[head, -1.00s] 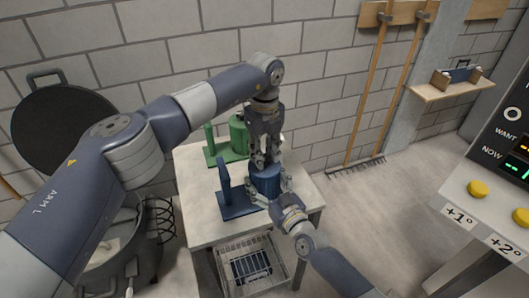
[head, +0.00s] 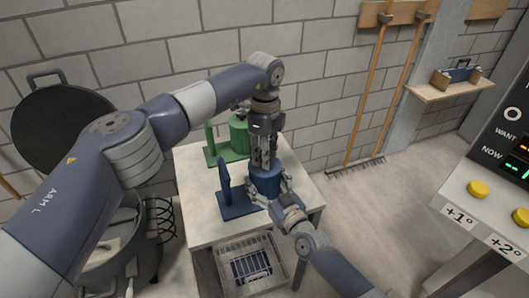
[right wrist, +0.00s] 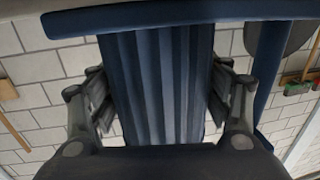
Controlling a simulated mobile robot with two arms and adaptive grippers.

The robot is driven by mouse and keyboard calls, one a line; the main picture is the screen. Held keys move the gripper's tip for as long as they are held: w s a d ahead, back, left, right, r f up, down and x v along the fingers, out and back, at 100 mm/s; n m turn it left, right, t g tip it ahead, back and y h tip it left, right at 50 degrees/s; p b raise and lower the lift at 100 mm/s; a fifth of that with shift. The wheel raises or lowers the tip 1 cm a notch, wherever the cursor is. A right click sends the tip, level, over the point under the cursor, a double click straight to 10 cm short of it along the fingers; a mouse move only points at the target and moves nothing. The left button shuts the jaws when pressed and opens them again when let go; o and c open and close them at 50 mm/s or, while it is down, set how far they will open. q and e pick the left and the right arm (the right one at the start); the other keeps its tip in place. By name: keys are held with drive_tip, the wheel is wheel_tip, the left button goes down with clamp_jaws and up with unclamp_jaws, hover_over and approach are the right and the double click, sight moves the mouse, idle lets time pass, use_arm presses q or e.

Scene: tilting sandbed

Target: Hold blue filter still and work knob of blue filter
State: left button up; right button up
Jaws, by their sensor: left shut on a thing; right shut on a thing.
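The blue filter stands on the table, with its ribbed round body (head: 266,184) beside an upright post and a flat blue base (head: 236,205). My left gripper (head: 264,166) points straight down at the top of the body and is shut on the knob, which its fingers hide. My right gripper (head: 269,198) comes from the front right and is shut on the body, with one finger on each side. In the right wrist view the ribbed blue body (right wrist: 155,85) fills the space between the fingers, under a wider blue rim.
A similar green filter (head: 238,135) stands behind on the same table (head: 197,225). A wire basket (head: 250,262) is below the table's front. A large pot (head: 120,255) is at left. A panel with yellow buttons (head: 478,188) is at right.

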idle(0.3)
use_arm(q)
drive_tip(key=o, duration=1.1)
wheel_tip(320, 180, up, 12)
drive_tip(key=shift+f, duration=0.1)
use_arm(e)
drive_tip(key=o, duration=1.5)
drive_tip(key=shift+o, duration=0.2)
